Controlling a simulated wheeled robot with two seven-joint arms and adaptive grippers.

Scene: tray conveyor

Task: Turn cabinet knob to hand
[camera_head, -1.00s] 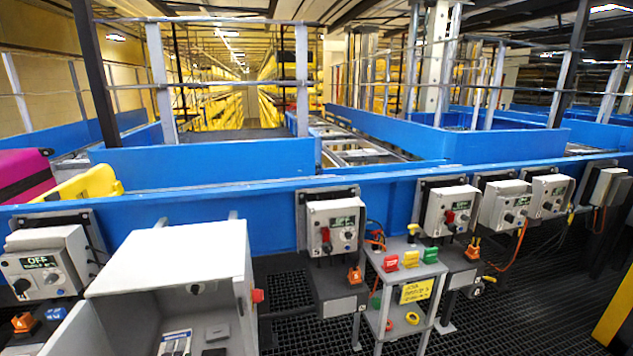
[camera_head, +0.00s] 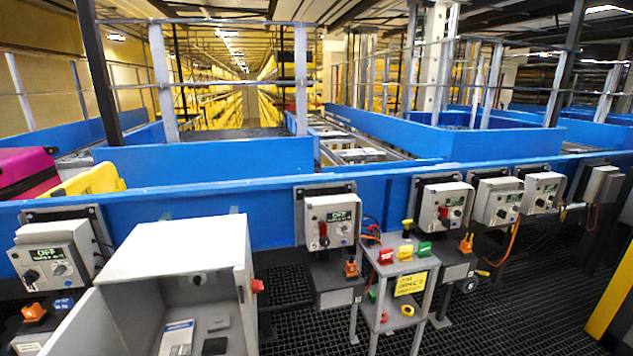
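Several grey control boxes with knobs line the blue conveyor side. The left box (camera_head: 52,252) has a display reading OFF, with a black knob (camera_head: 31,276) and a grey knob (camera_head: 60,269) below it. The middle box (camera_head: 333,218) also reads OFF and has a red handle (camera_head: 323,234) and a grey knob (camera_head: 345,228). More boxes stand to the right, one of them the red-handled box (camera_head: 445,208). A larger pale cabinet (camera_head: 175,248) stands in front, its inside partly visible. I cannot tell which one the task means. Neither gripper is in view.
A small grey stand (camera_head: 401,268) holds red, yellow and green blocks and a yellow label. A magenta case (camera_head: 25,172) and a yellow item (camera_head: 90,180) lie on the conveyor at left. Dark grating floor (camera_head: 500,320) is open at right front.

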